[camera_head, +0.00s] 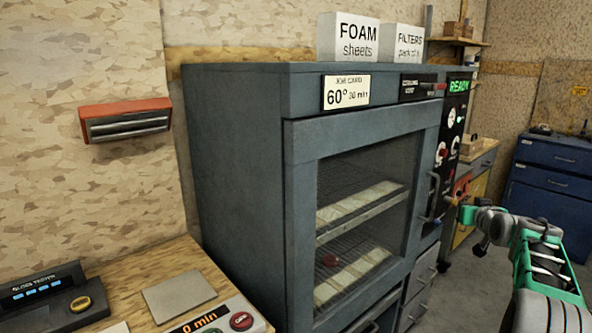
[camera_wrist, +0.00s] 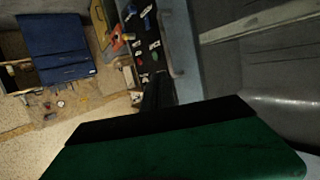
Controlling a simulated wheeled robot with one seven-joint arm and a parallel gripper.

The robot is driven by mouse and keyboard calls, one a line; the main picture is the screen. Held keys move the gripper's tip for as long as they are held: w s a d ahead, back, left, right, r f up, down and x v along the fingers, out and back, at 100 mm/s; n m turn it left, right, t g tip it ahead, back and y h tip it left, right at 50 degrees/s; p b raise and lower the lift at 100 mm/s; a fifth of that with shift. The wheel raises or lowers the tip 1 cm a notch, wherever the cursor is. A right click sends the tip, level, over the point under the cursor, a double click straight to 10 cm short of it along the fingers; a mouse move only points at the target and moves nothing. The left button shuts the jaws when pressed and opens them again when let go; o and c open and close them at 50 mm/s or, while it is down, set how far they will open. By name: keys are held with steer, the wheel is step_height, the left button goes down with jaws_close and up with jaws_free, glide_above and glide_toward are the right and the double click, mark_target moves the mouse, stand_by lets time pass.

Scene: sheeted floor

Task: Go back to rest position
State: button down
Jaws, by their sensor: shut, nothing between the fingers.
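My gripper (camera_head: 470,214) is at the right in the head view, at the end of my green and grey arm. It is shut and holds nothing. It appears in front of the right side of the grey oven (camera_head: 240,180), near the control panel and door handle (camera_head: 433,196); I cannot tell the exact gap. The oven door looks closed, and pale sheets lie on racks behind its glass. In the wrist view, a dark and green part of my gripper (camera_wrist: 170,140) fills the bottom, and its fingertips cannot be made out clearly.
A blue cabinet (camera_head: 550,185) stands at the back right. A wooden bench (camera_head: 120,295) with a tester (camera_head: 45,292) and timer (camera_head: 222,318) is at the lower left. Floor shows between oven and cabinet.

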steer(key=s+a+g+y+p, duration=0.1)
steer(key=s+a+g+p, duration=0.1)
steer(key=s+a, duration=0.5)
steer(key=s+a+r+n+g+y+p, duration=0.1)
steer(key=s+a+g+p, duration=0.15)
steer(key=a, duration=0.75)
steer(key=s+a+g+p, duration=0.2)
steer(key=s+a, duration=0.3)
steer(key=a, duration=0.4)
steer(key=s+a+f+g+p, duration=0.1)
steer(key=s+a+f, duration=0.1)
steer(key=s, duration=0.6)
steer(key=s+a+f+n+g+p, duration=0.1)
steer(key=s+a, duration=0.3)
steer(key=s, duration=0.4)
steer(key=s+a+f+g+p, duration=0.2)
steer(key=s+a+f+g, duration=0.1)
steer(key=s, duration=0.6)
steer(key=shift+a+f+y, duration=0.3)
steer(key=shift+a+f, duration=0.05)
steer(key=shift+f, duration=0.1)
steer(key=c, duration=2.1)
jaws_free()
steer(key=shift+c, duration=0.2)
